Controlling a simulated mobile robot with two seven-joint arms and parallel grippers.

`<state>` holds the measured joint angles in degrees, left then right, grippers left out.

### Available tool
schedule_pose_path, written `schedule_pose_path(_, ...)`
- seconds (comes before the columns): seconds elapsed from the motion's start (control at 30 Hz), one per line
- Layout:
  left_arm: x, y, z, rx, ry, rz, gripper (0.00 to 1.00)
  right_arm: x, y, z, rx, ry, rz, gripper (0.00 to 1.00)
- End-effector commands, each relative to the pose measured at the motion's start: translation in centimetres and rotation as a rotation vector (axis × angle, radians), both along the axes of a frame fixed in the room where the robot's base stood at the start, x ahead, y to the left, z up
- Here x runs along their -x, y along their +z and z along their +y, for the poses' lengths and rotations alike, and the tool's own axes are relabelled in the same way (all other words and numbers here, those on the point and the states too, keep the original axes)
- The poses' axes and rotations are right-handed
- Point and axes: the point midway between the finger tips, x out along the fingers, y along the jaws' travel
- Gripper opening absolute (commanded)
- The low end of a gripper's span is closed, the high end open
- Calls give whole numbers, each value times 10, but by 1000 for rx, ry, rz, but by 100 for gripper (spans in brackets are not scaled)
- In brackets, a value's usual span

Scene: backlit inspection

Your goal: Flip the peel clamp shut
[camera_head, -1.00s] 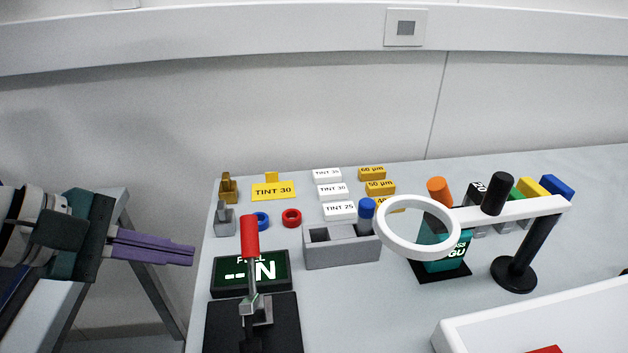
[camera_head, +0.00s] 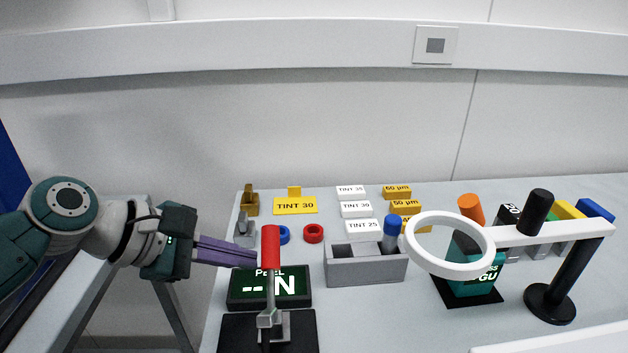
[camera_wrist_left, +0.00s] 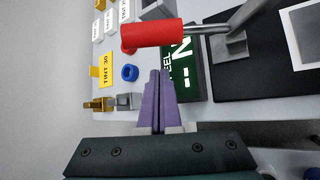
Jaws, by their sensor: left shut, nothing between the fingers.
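The peel clamp has a red handle (camera_head: 271,247) standing upright on a grey metal linkage (camera_head: 270,319) and a black base (camera_head: 240,332). In the left wrist view the red handle (camera_wrist_left: 152,35) lies across the top, beyond my fingertips. My left gripper (camera_head: 256,258) has purple fingers, shut and empty, just left of the handle. A small gap shows between fingertips and handle; the left wrist view shows the gripper (camera_wrist_left: 158,74) below the handle. A dark green PEEL display (camera_head: 240,290) stands behind the clamp. My right gripper is not in view.
A grey box (camera_head: 365,268) with a blue-capped item stands right of the clamp. A white ring magnifier (camera_head: 480,268) on a black stand is further right. Red (camera_head: 313,233) and blue rings, a yellow TINT 30 plate (camera_head: 295,206) and white labelled blocks lie behind.

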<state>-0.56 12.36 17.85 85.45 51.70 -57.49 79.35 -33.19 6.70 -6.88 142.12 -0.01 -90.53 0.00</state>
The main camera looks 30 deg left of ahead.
Motion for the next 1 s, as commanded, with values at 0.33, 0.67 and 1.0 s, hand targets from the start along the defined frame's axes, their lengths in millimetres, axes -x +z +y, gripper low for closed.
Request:
schedule_pose_path(0.33,-5,15,-22,-1,-1,-1,0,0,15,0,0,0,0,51)
schedule_pose_path(0.67,-2,19,-25,-1,0,0,0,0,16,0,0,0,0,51)
schedule_pose_path(1.0,-7,20,-25,-12,-1,-18,0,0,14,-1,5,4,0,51)
